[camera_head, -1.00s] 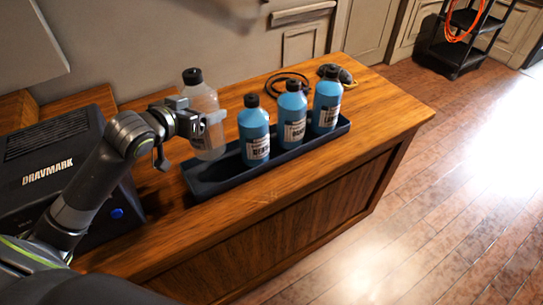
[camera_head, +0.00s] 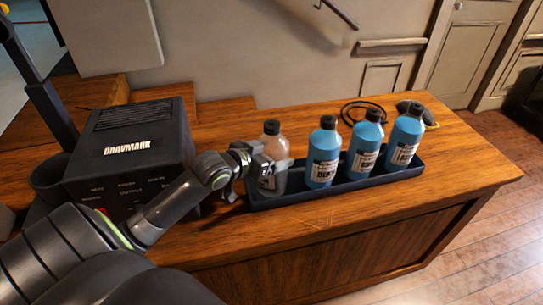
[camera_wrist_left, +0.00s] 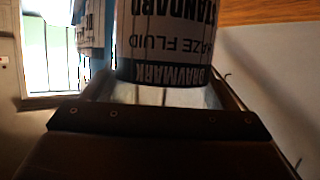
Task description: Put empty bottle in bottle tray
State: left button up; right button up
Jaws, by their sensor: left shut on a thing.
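The empty bottle (camera_head: 272,137), clear with a black cap, stands upright at the left end of the dark bottle tray (camera_head: 340,197). My left gripper (camera_head: 271,162) is shut around its middle from the left. The bottle's base is at the tray's left slot; I cannot tell if it touches the tray floor. Three blue bottles (camera_head: 323,152), (camera_head: 364,147), (camera_head: 405,137) with black caps stand in the tray to its right. In the left wrist view the held bottle's label (camera_wrist_left: 165,40) shows upside down close to the gripper. My right gripper is not in view.
A black Dravmark machine (camera_head: 130,150) stands on the wooden desk (camera_head: 330,240) left of the tray, close behind my left arm. A black cable (camera_head: 362,108) and a dark and yellow object (camera_head: 428,122) lie behind the tray. The desk's right end is clear.

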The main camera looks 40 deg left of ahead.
pick_arm(q)
jog(key=shift+f, duration=0.3)
jog(key=o, duration=1)
jog(key=shift+f, duration=0.1)
jog(key=shift+c, duration=0.2)
jog(key=p+v, duration=0.2)
jog(key=v, duration=1)
jog(key=shift+p, duration=0.3)
